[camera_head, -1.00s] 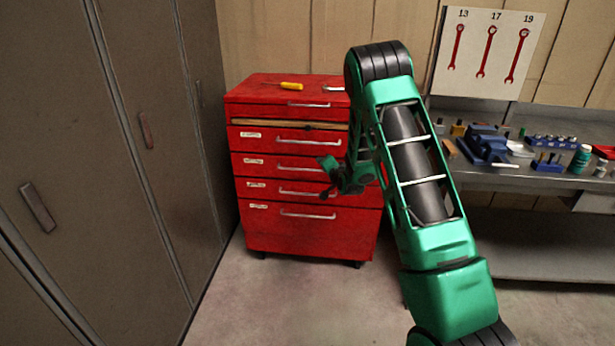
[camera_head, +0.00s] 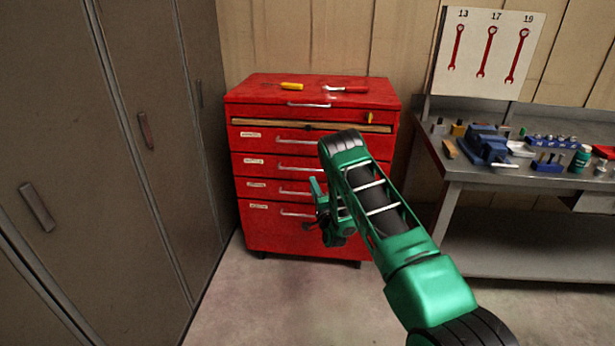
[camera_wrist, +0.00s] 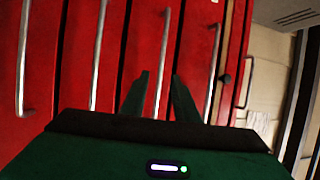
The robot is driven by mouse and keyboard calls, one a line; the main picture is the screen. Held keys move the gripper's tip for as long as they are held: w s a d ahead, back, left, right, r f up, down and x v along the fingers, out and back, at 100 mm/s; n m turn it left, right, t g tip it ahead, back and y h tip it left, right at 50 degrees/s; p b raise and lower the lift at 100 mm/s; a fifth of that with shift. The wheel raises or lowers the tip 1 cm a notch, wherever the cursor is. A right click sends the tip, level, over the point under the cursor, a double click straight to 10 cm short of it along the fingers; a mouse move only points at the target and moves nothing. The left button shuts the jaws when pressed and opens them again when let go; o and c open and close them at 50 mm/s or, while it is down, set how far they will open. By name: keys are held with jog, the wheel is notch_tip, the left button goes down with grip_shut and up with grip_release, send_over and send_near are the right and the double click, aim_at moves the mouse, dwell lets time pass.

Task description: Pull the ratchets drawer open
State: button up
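The red tool cabinet (camera_head: 300,240) has several drawers with silver bar handles. Small white labels on the left of the lower drawers, such as this label (camera_head: 253,161), are too small to read, so I cannot tell which drawer is the ratchets one. My gripper (camera_head: 312,206) is in front of the lower drawers, hiding the right part of their handles. In the wrist view my gripper (camera_wrist: 162,90) is open, its two dark green fingers apart. A handle (camera_wrist: 163,50) runs lengthwise into the gap between them, with other handles on both sides. Contact is not visible.
Tall grey lockers (camera_head: 110,180) stand close on the left. A metal workbench (camera_head: 520,185) with a blue vise (camera_head: 487,147) and small items stands on the right. A yellow tool (camera_head: 291,86) and a red-handled tool (camera_head: 347,89) lie on the cabinet top. The floor before the cabinet is clear.

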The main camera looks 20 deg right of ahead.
aim_at(308, 173)
jog(key=x, duration=0.8)
jog(key=shift+w+d+r, duration=0.1)
jog(key=shift+w+d, duration=0.05)
jog(key=shift+w, duration=0.1)
grip_shut()
